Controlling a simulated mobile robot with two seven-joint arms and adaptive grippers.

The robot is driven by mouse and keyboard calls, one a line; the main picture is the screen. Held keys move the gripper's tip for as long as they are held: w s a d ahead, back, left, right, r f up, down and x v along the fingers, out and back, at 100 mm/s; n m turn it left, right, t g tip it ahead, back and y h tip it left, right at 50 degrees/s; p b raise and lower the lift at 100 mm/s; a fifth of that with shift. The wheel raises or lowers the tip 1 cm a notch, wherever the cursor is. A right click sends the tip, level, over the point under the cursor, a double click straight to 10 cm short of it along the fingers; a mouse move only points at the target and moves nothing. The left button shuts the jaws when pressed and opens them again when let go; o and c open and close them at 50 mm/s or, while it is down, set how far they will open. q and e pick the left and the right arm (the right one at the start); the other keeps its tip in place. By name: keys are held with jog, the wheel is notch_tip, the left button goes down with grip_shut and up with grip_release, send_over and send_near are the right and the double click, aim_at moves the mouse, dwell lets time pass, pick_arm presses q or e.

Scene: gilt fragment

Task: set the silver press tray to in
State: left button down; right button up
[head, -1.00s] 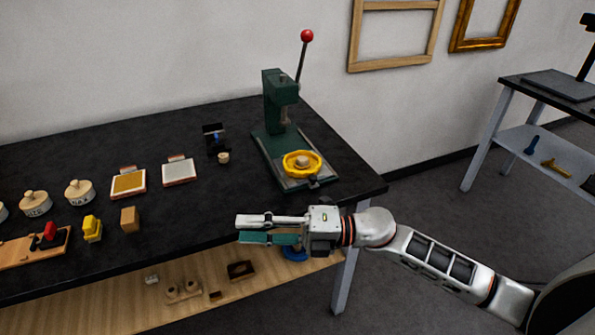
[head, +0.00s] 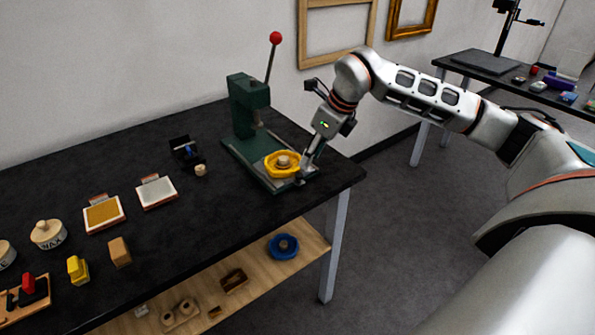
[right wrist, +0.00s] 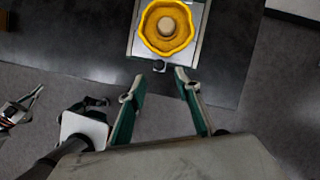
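The silver press tray (right wrist: 136,45) is at the top of the right wrist view, under a yellow round mould (right wrist: 166,27). A small dark knob (right wrist: 159,66) is at the tray's near edge. In the head view, the yellow mould (head: 283,163) sits on the base of the green press (head: 246,108). My right gripper (head: 305,177) is at the press's front end, pointing down. In the right wrist view my right gripper (right wrist: 158,80) is open and empty, with the knob just beyond and between its fingertips. My left gripper seems to show at the left edge (right wrist: 20,108), its fingers unclear.
The press lever with a red ball (head: 275,38) rises behind. The black table (head: 220,215) holds framed plates (head: 103,213), (head: 157,191), a dark stand (head: 186,153) and small blocks (head: 119,251). A wooden lower shelf holds a blue ring (head: 283,246). Floor is open to the right.

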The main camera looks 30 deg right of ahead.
aim_at(300, 174)
jog(key=x, duration=0.7)
jog(key=shift+a, duration=0.1)
jog(key=shift+c, duration=0.5)
grip_shut()
